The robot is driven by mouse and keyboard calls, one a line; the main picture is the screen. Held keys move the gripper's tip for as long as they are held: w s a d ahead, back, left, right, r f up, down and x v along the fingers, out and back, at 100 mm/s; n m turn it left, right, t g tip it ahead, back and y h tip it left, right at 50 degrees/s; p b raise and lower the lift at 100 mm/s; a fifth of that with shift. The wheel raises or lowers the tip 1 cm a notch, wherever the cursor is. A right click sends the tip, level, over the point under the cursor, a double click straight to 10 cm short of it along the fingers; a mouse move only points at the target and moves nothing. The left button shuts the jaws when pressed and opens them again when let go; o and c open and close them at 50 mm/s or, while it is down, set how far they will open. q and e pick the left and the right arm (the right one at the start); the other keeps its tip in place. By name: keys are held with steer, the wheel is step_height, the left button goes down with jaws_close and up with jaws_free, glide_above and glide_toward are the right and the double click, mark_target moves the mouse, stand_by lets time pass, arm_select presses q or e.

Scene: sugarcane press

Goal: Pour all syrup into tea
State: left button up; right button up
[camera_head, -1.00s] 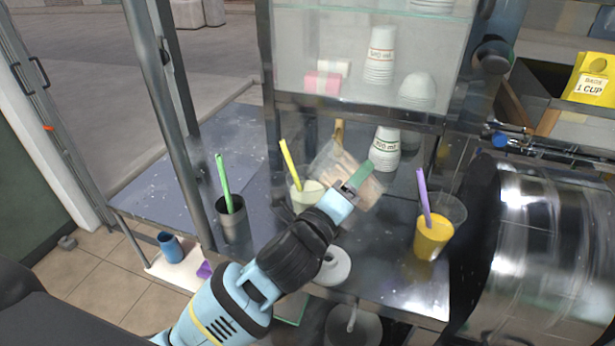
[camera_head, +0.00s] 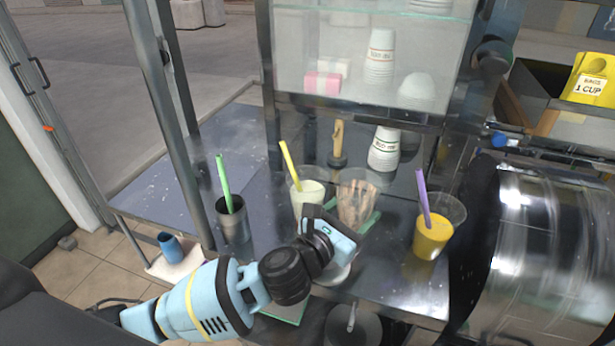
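A clear cup with brownish, streaky contents (camera_head: 357,195) is upright right of centre. My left gripper (camera_head: 362,226) is at its lower part, with a green finger along the cup's right side. The gripper appears shut on this cup; its other finger and the cup's base are hidden. Just left stands a clear cup of pale drink with a yellow straw (camera_head: 307,196). A clear cup of yellow drink with a purple straw (camera_head: 430,235) stands to the right, and a dark metal cup with a green straw (camera_head: 234,222) to the left. No labels show which is syrup or tea. My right gripper is not in view.
A wooden-handled tool (camera_head: 338,143) and stacked paper cups (camera_head: 385,148) stand behind on the metal counter (camera_head: 390,284). A glass cabinet (camera_head: 290,55) rises above them. A large shiny metal drum (camera_head: 535,255) closes off the right. A post stands left.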

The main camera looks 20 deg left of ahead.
arm_select(q)
steer(key=shift+r, duration=1.5)
steer(key=shift+a+f, duration=0.1)
